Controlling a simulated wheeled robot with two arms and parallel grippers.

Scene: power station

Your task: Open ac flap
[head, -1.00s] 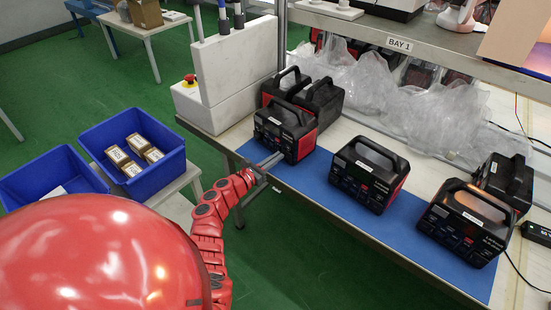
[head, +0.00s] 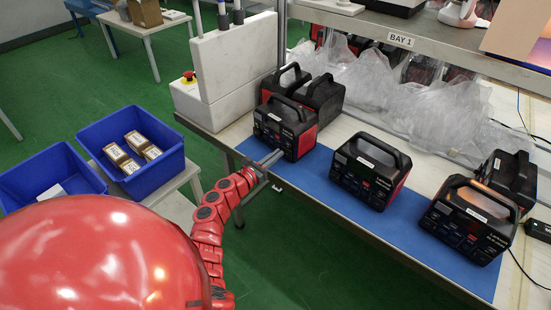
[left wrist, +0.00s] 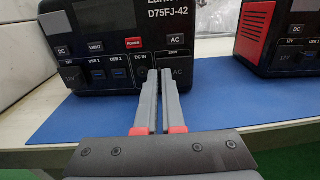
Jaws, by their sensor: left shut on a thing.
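A black and red power station (head: 287,130) stands at the left front of the blue mat. Its front panel (left wrist: 125,30) fills the upper middle of the left wrist view, with DC, LIGHT, USB, DC-IN and AC markings. My left gripper (head: 275,157) reaches its front face from the left. In the left wrist view its two grey fingers (left wrist: 162,78) are close together below the AC button (left wrist: 175,38), at the ac flap (left wrist: 178,72). The fingers partly hide the flap and the DC-IN area, so its exact angle is hard to tell. My right gripper is out of view.
More power stations stand behind and to the right, including one at mid-mat (head: 370,172) and one at the right (head: 468,220). The blue mat (head: 322,188) has bare space before them. Blue bins (head: 150,180) sit at the left. A shelf (head: 440,52) overhangs the back.

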